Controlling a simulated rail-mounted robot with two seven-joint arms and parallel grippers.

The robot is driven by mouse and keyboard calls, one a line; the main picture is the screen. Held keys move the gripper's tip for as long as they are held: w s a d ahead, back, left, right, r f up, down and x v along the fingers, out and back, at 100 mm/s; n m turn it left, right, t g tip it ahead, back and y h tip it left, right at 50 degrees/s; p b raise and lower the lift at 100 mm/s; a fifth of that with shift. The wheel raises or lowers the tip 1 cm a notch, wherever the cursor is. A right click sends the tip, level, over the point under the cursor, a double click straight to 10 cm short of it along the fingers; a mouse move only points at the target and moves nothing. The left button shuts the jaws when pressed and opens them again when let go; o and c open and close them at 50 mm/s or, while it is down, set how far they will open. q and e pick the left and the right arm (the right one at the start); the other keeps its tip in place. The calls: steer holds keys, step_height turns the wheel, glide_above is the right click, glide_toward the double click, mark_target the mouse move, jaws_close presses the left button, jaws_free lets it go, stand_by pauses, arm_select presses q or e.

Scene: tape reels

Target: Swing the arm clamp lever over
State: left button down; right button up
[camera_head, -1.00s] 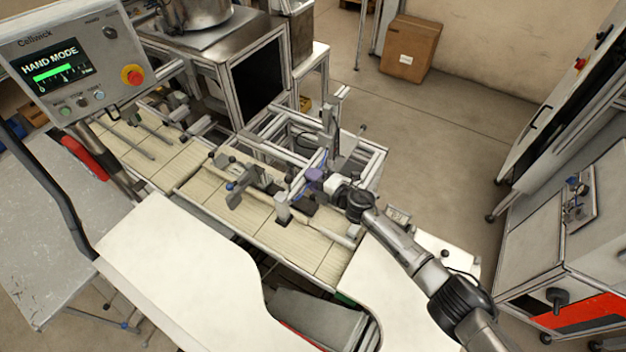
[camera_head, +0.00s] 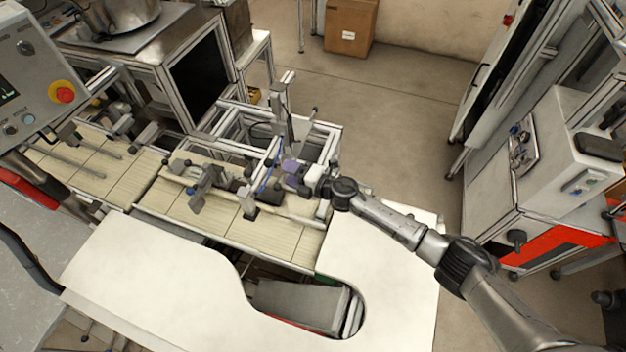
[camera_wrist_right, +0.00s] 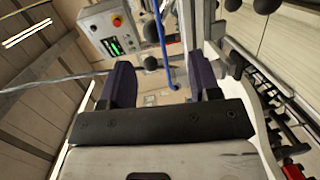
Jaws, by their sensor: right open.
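My right gripper (camera_head: 291,170) has dark purple fingers and is at the right end of the wooden-topped bench, beside the upright metal post (camera_head: 278,105). In the right wrist view its two fingers (camera_wrist_right: 162,85) stand wide apart with nothing gripped. A thin blue rod or hose (camera_wrist_right: 161,40) hangs in the gap as seen there, its end near the fingers' level; I cannot tell its depth. It also shows left of the gripper in the head view (camera_head: 266,179). Black-ball handles (camera_wrist_right: 266,6) show at the wrist view's upper right. I cannot tell which part is the arm clamp lever.
Grey clamp blocks (camera_head: 204,186) stand on the bench (camera_head: 205,215). An aluminium frame (camera_head: 322,140) rises behind the gripper. A white table (camera_head: 150,270) with a cut-out lies in front. The control panel (camera_head: 30,80) is at left. Open floor (camera_head: 400,130) lies to the right.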

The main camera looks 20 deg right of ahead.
steer(key=v, duration=0.7)
steer(key=shift+s+d, duration=0.2)
steer(key=shift+s, duration=0.05)
